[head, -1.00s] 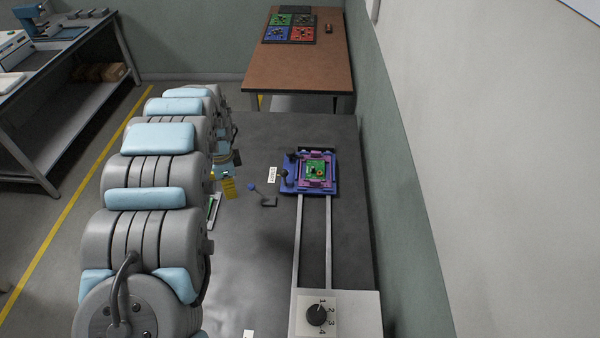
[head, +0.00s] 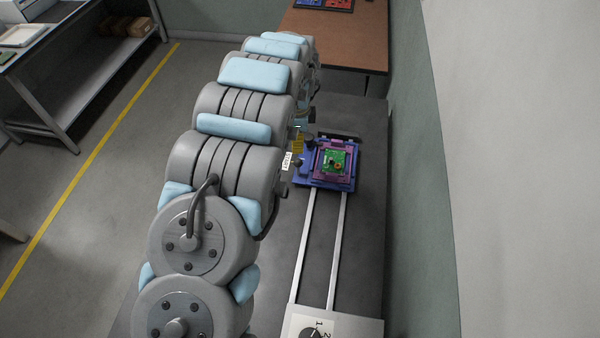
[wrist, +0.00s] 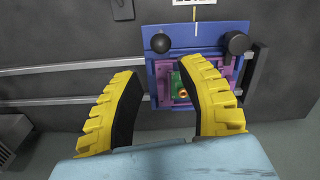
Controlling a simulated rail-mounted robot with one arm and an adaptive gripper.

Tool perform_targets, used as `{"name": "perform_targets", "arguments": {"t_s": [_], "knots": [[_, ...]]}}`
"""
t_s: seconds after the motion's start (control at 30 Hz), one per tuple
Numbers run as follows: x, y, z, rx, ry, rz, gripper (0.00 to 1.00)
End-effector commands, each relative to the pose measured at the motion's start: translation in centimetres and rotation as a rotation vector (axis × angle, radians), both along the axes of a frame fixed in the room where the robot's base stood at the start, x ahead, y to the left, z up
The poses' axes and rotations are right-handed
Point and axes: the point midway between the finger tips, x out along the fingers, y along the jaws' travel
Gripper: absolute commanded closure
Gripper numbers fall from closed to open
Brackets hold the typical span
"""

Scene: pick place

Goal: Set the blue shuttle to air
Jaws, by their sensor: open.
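The blue shuttle (head: 333,184) sits on two rails and carries a purple frame (head: 319,172) with a green circuit board (head: 335,160). In the wrist view the shuttle's blue plate (wrist: 198,35) has a round black knob (wrist: 160,43) at left and a larger black knob (wrist: 235,43) at right. The right finger covers part of the purple frame and board. In the head view my gripper (head: 298,143) shows only partly beside the shuttle's left edge.
The rails (head: 308,245) run to a white dial box (head: 335,326) at the near end. A white label (head: 287,161) lies by the shuttle. A brown table (head: 340,40) with colored trays stands behind. A wall is close on the right.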

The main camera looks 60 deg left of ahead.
Motion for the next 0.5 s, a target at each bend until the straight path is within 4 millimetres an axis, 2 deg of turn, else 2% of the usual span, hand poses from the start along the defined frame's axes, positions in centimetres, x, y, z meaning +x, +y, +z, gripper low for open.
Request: {"name": "perform_targets", "arguments": {"t_s": [0.03,0.2,0.27,0.5], "knots": [[0.0,0.0,-1.1,0.000,0.000,-0.001,0.61],[0.0,-0.1,-4.2,-0.001,0.000,0.000,0.61],[-0.1,0.0,-4.6,-0.001,0.000,0.000,0.61],[0.0,-0.1,-7.8,-0.002,0.001,-0.001,0.61]]}}
